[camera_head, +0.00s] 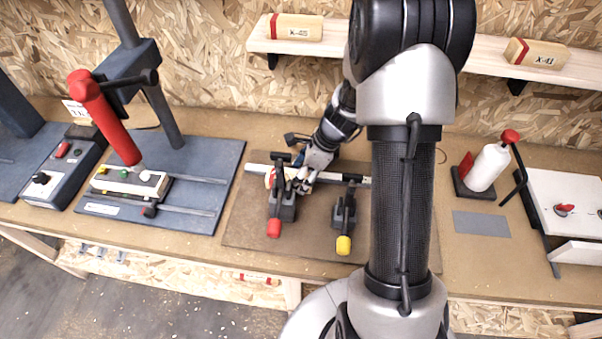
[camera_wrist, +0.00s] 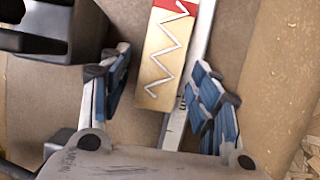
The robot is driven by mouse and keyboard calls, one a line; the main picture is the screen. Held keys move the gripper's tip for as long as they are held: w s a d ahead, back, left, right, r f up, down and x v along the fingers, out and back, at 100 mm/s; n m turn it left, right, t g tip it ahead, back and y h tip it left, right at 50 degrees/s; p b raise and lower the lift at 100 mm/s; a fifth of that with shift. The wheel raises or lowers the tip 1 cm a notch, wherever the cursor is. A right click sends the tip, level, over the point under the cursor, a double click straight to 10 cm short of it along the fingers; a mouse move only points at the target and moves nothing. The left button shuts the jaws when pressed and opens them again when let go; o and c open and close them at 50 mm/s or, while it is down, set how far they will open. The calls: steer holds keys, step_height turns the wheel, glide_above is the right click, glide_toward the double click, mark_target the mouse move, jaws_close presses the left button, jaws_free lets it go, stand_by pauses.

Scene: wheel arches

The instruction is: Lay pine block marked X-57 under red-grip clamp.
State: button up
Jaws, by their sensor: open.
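A pine block (camera_wrist: 160,60) with a red band and a pale zigzag line lies between my fingers in the wrist view, beside a white metal rail (camera_wrist: 200,40). In the head view a bit of the block (camera_head: 269,179) shows by the red-grip clamp (camera_head: 283,207), partly hidden; I cannot read a mark on it. The clamp's red grip points toward the front edge. My gripper (camera_head: 304,183) is just right of and behind this clamp; in the wrist view its fingers (camera_wrist: 160,75) are open, one on each side of the block. Contact is not clear.
A yellow-grip clamp (camera_head: 345,212) stands to the right on the same brown board (camera_head: 238,220). A press with a red handle (camera_head: 105,118) is left. Blocks X-45 (camera_head: 291,27) and X-41 (camera_head: 537,53) lie on the shelf.

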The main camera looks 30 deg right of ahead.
steer(key=p+v, duration=0.5)
steer(key=v, duration=0.8)
steer(key=s+a+r+n+h, duration=0.1)
steer(key=s+a+r+n, duration=0.5)
steer(key=a+r+n, duration=0.4)
steer(key=s+a+r+n+t+h, duration=0.1)
steer(key=s+r+n, duration=0.2)
steer(key=s+n, duration=0.4)
steer(key=s+a+r+n+t+h, duration=0.1)
steer(key=s+a+r+n, duration=0.1)
steer(key=s+r+n, duration=0.2)
steer(key=s+n, duration=0.3)
steer(key=shift+a+r+n+h, duration=0.25)
steer(key=shift+a+n+h, duration=0.05)
steer(key=shift+n+h, duration=0.1)
step_height(320, 180, down, 2)
steer(key=b, duration=0.2)
steer(key=shift+f+b, duration=0.2)
steer(key=shift+b, duration=0.1)
